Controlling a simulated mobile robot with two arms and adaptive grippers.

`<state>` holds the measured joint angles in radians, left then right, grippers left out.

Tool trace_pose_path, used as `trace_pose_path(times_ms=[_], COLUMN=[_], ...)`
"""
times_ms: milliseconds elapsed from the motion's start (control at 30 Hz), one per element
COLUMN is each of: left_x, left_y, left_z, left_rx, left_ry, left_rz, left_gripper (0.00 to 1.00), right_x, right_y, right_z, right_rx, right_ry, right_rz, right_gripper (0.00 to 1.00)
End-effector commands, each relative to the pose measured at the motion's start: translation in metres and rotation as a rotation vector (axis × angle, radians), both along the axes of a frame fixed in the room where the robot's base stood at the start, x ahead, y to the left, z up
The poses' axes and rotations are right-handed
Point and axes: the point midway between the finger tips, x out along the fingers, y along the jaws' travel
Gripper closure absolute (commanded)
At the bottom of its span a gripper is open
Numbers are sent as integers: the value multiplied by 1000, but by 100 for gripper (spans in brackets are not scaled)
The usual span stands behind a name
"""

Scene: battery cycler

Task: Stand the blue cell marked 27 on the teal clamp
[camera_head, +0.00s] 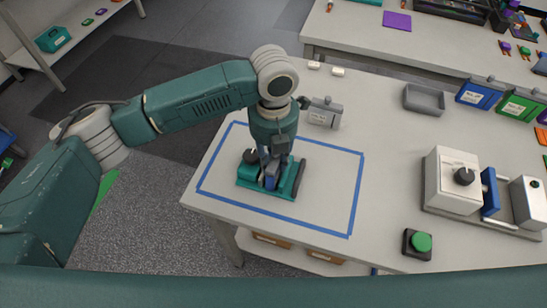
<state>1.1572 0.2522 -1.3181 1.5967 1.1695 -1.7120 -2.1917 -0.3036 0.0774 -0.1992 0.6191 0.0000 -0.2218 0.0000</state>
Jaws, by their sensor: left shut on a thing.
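The teal clamp (246,182) sits on the table inside a blue tape outline, with a black knob at its left and a dark bar at its right. My left gripper (271,167) points down over the middle of the clamp. It is shut on a blue cell (271,181), which looks upright at the clamp. The fingers hide much of the cell, and no number on it can be read. I cannot tell whether its bottom touches the clamp. My right gripper is not in view.
A grey labelled block (324,113) stands behind the blue outline. A grey tray (424,99), blue bin (478,95) and green bin (518,107) are at the back right. A white device with a black knob (452,181) and a green button (421,242) stand right. The outline's right part is clear.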

Motion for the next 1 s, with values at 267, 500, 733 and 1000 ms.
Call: trace_pose_path(times_ms=[267,500,733,1000], left_x=[0,0,1,1], left_y=[0,0,-1,-1], left_z=[-2,-1,24,82], left_rx=[0,0,-1,-1], left_ry=[1,1,-4,-4], left_rz=[0,-1,-2,-1], left_gripper=[55,55,55,55], right_x=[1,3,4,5], right_y=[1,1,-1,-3], right_z=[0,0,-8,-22], right_rx=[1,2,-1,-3], right_ry=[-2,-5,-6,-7], right_rz=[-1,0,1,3], right_gripper=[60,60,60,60])
